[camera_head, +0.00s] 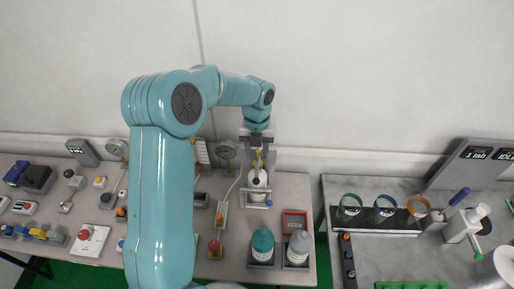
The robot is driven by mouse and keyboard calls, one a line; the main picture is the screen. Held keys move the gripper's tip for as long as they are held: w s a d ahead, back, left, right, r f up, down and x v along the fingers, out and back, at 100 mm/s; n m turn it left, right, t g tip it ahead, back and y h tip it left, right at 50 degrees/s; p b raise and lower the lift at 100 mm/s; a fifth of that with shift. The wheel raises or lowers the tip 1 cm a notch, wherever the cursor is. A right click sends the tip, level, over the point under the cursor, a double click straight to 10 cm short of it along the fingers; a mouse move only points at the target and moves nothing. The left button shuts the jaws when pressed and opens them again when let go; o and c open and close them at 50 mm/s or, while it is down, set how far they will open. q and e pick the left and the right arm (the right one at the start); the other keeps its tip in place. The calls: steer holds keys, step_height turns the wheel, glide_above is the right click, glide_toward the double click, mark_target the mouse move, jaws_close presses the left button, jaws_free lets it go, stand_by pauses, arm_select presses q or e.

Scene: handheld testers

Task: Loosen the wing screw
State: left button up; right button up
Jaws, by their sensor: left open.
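My left gripper (257,163) points down at the end of my teal arm, over the upright stand (244,150) at the back of the left bench. Its yellowish fingertips are small in the picture and stand open. A white rounded part with a dark spot (257,180) is directly below the fingertips, at the front of the stand. I cannot tell whether the fingers touch it. I cannot make out the wing screw for certain; the gripper and the small scale hide the detail there. My right gripper is not in view.
A teal-capped bottle (262,243) and a grey-capped bottle (299,246) stand in front of the stand. Gauges, switches and a red button (84,235) crowd the left bench (295,188). A gap separates it from the right bench (395,262), which holds coloured rings and a screen (478,155).

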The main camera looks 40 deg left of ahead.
arm_select(q)
steer(key=shift+d+r, duration=0.15)
steer(key=shift+d, duration=0.2)
steer(key=shift+s, duration=0.1)
steer(key=c, duration=0.6)
jaws_close()
steer(key=shift+a, duration=0.15)
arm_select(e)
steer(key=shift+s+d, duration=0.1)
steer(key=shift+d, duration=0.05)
arm_select(q)
steer(key=shift+n+b, duration=0.35)
steer(key=shift+n, duration=0.75)
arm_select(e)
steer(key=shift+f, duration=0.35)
